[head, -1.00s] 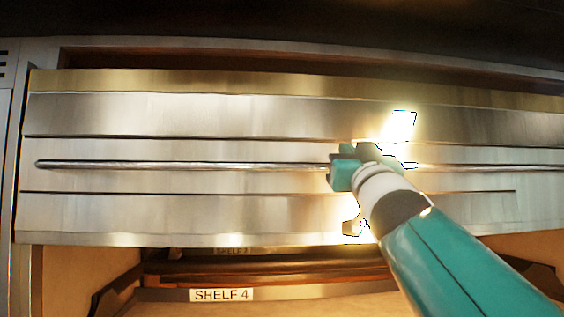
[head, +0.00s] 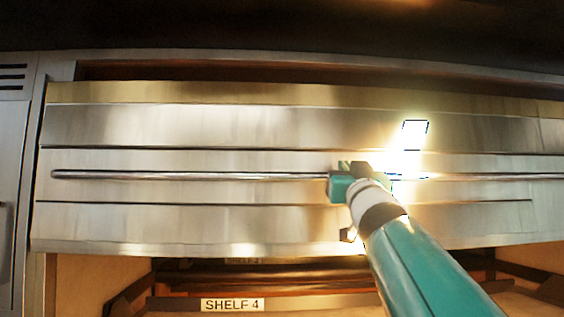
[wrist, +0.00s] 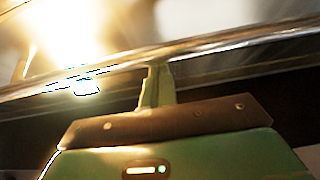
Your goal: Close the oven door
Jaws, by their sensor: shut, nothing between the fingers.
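The oven door (head: 200,126) is a wide brushed-metal panel with a brass-coloured strip along its top, filling the middle of the head view. A long horizontal bar handle (head: 180,175) runs across it. It also shows in the wrist view (wrist: 230,48), slanting across the picture. My gripper (head: 340,182) is at the handle, right of the picture's centre. In the wrist view its fingers (wrist: 157,85) are together and empty, with their tips close to the bar. I cannot tell whether they touch it. My wrist hides part of the handle and door.
A dark recess (head: 200,74) shows above the door. Below its lower edge is an open space with shelves, one labelled SHELF 4 (head: 232,305). A grey cabinet side (head: 15,150) with vents stands at the left. Bright glare beside my gripper washes out part of the door.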

